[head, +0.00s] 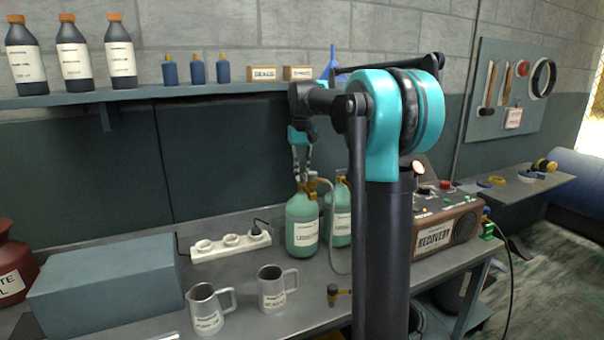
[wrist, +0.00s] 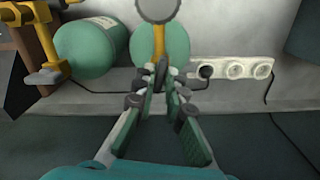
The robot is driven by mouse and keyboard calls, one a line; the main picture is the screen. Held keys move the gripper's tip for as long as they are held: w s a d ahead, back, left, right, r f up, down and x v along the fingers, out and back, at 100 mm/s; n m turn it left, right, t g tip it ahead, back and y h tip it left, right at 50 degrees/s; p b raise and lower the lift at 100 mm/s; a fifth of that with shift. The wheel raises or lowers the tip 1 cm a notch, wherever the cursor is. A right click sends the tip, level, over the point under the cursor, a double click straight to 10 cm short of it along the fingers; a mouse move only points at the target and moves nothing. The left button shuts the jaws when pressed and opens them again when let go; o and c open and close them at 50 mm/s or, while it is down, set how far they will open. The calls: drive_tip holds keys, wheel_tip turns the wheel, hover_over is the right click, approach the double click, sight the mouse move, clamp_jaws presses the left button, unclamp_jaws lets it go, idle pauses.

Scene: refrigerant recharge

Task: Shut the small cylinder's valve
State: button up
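Two green cylinders with yellow valve tops stand side by side on the bench: a left cylinder (head: 302,222) and a right cylinder (head: 341,222). I cannot tell from their labels which is the small one. My gripper (head: 302,178) points down right above the left cylinder's valve. In the wrist view, my gripper's fingertips (wrist: 157,74) are close together, in line with a yellow stem (wrist: 158,42) in front of a green cylinder (wrist: 176,50). A grey disc (wrist: 157,8) shows beyond it. Whether the tips touch or hold the valve is hidden.
A second green cylinder (wrist: 92,47) and yellow fittings (wrist: 45,78) lie left in the wrist view. A power strip (head: 230,244), two mugs (head: 207,308), a blue-grey box (head: 105,290) and the recovery unit (head: 447,232) surround the cylinders. A hose hangs by the right cylinder.

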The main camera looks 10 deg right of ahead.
clamp_jaws()
drive_tip(key=shift+m, duration=0.3)
drive_tip(key=m, duration=0.6)
drive_tip(key=shift+m, duration=0.3)
drive_tip(key=m, duration=0.4)
drive_tip(key=shift+m, duration=2.1)
drive_tip(key=o, duration=0.6)
unclamp_jaws()
